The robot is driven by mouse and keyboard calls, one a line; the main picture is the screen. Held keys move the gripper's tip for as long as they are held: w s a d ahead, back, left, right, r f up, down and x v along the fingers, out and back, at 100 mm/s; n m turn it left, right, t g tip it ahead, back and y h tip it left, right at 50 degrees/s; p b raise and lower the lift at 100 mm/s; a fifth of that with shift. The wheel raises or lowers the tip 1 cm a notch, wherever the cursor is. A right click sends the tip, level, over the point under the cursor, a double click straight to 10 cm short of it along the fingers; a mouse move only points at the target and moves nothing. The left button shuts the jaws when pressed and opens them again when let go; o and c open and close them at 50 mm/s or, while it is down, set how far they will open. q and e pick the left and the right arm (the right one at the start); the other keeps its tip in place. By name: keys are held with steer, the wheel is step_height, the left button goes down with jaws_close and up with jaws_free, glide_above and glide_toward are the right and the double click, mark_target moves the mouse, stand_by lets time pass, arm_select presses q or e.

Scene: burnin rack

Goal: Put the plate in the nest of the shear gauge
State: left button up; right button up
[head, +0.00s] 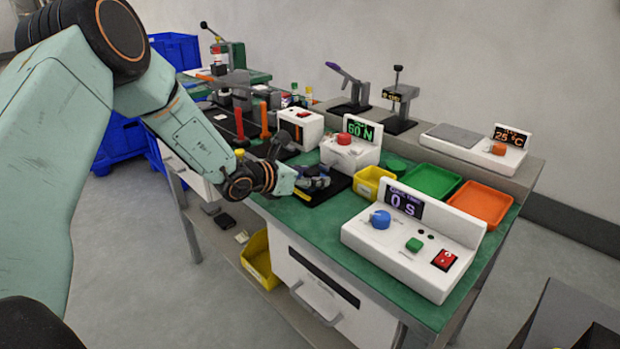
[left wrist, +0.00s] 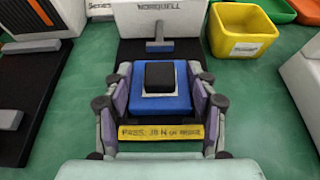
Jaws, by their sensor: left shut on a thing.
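The plate (left wrist: 178,105) is a blue block with a thin white layer and a black square block on top. My left gripper (left wrist: 160,82) has its purple-grey fingers closed on the blue sides. It also shows in the head view (head: 318,181), where the plate is mostly hidden by the fingers. The shear gauge (head: 348,157) is a white box with a red knob and a green "60 N" display. Its black base (left wrist: 130,52) lies under the plate, with a yellow pass label in front. The nest is hidden; I cannot tell whether the plate touches it. My right gripper is not in view.
A yellow bin (head: 372,183) stands close right of the gauge, then green (head: 433,180) and orange (head: 482,204) trays. A white timer box (head: 413,240) is at the front right. Another black-based device with orange posts (head: 264,118) stands to the left.

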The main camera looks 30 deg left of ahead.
arm_select(q)
steer(key=shift+s+r, duration=0.1)
steer(key=o, duration=1.1)
steer(key=shift+r, duration=0.1)
steer(key=p+v, duration=0.4)
steer(key=v, duration=0.6)
steer(key=shift+a, duration=0.1)
steer(key=shift+s+a+r+p, duration=0.2)
steer(key=shift+s+r+p, duration=0.05)
steer(key=shift+s+p, duration=0.35)
steer(key=shift+s, duration=0.25)
